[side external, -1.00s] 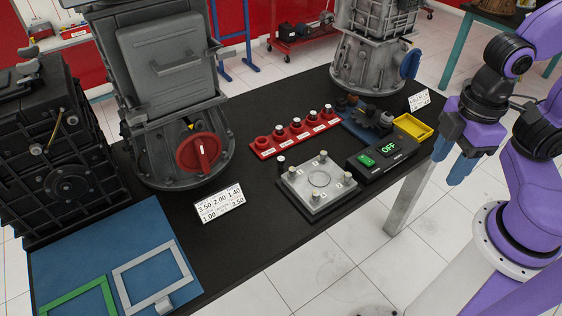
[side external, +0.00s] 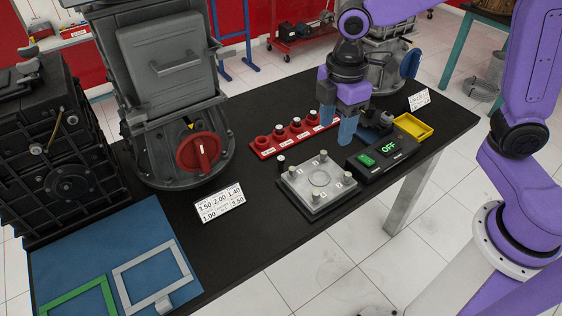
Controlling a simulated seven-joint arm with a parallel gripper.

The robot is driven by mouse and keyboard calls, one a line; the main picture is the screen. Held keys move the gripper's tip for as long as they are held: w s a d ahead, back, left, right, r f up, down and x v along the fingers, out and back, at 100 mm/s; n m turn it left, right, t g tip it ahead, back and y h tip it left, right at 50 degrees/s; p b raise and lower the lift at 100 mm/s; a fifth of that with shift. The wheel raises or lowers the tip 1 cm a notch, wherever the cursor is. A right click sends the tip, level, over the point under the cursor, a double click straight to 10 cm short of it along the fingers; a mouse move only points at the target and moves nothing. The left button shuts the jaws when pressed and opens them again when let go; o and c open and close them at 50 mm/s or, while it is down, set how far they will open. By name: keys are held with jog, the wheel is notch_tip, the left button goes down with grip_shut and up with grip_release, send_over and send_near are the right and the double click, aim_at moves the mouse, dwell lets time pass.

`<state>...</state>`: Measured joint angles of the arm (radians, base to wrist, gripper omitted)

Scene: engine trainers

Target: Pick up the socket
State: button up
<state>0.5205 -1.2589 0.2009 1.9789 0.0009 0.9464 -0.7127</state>
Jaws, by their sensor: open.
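A red rack (side external: 259,151) stands on the black table behind the metal plate. It holds several dark sockets with silver tops, one of them a socket (side external: 296,122) near its middle. The rack's leftmost place looks empty. A small dark cylinder with a light top (side external: 281,161) stands by the plate's back left corner; I cannot tell if it is a socket. My gripper (side external: 343,126) is open, pointing down with blue fingers, over or beside the rack's right end. It hides that end. Nothing shows between the fingers.
A metal plate (side external: 300,195) with corner posts lies in front of the rack. Right of it are a black switch box (side external: 385,157) reading OFF, dark parts (side external: 381,119) and a yellow tray (side external: 414,127). A large machine with a red knob (side external: 198,152) stands left.

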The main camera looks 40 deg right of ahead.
jog(key=w+a+f+n, duration=0.1)
jog(key=w+f+n, duration=0.15)
jog(key=w, duration=0.75)
jog(key=n, duration=0.2)
send_over(281, 158)
notch_tip(281, 158, down, 5)
notch_tip(281, 158, down, 12)
jog(key=shift+w+d+f, duration=0.1)
jog(key=shift+w+d, duration=0.05)
jog(key=shift+f, duration=2.6)
grip_shut()
